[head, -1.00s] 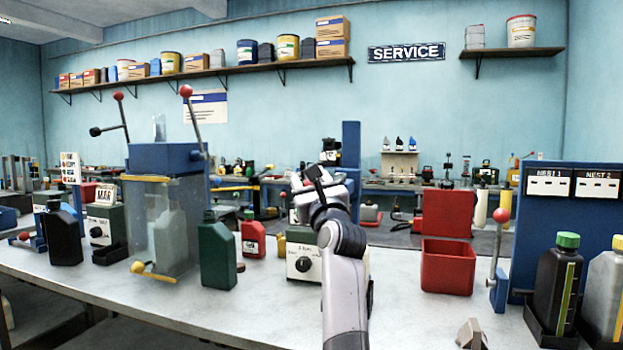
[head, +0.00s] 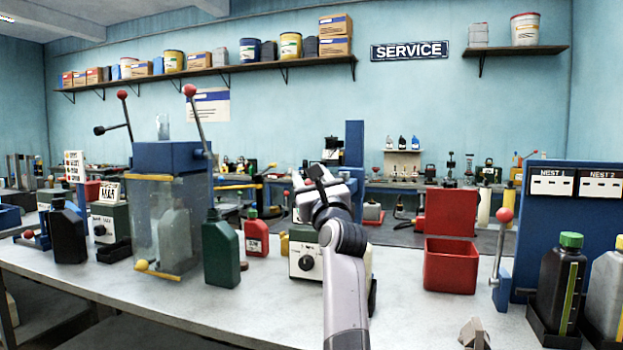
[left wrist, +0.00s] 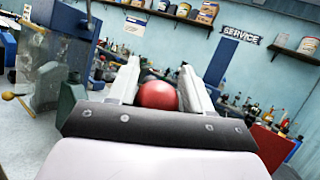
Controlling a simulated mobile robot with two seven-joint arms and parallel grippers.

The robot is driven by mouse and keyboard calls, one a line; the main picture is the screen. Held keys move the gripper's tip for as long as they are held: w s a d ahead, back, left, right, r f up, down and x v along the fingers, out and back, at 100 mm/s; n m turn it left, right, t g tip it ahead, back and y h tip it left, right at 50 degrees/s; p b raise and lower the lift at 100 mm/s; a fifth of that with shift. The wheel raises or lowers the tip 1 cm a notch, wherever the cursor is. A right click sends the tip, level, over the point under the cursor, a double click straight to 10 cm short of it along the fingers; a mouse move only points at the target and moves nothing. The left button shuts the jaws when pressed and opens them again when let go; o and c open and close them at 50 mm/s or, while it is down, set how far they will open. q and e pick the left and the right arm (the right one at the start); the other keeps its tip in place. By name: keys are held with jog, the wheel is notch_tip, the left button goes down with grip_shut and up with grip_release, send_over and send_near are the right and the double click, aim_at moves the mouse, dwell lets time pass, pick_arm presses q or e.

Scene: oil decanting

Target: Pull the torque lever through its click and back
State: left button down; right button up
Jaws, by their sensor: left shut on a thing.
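My left gripper (head: 318,182) reaches over the middle of the bench. In the left wrist view its two pale fingers (left wrist: 158,88) are shut on a red ball knob (left wrist: 158,96). The lever's shaft below the knob is hidden. In the head view the knob is hidden by the gripper, where a dark part shows between the fingers. A box with a dial (head: 305,262) stands behind and partly hidden by my left arm; I cannot tell whether the held lever belongs to it.
A green bottle (head: 221,252), a red bottle (head: 256,235) and a clear-walled blue machine (head: 168,158) with red-knobbed levers stand left. A red bin (head: 450,265), another red-knobbed lever (head: 503,216) and a nest stand (head: 575,186) are right. Bench between arm and bin is clear.

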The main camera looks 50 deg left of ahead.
pick_arm(q)
jog(key=shift+a+f, duration=0.3)
jog(key=shift+f, duration=0.05)
dwell(0.3)
jog(key=c, duration=0.8)
grip_release()
jog(key=shift+o, duration=0.8)
jog(key=shift+a+f, duration=0.1)
jog(key=shift+a, duration=0.05)
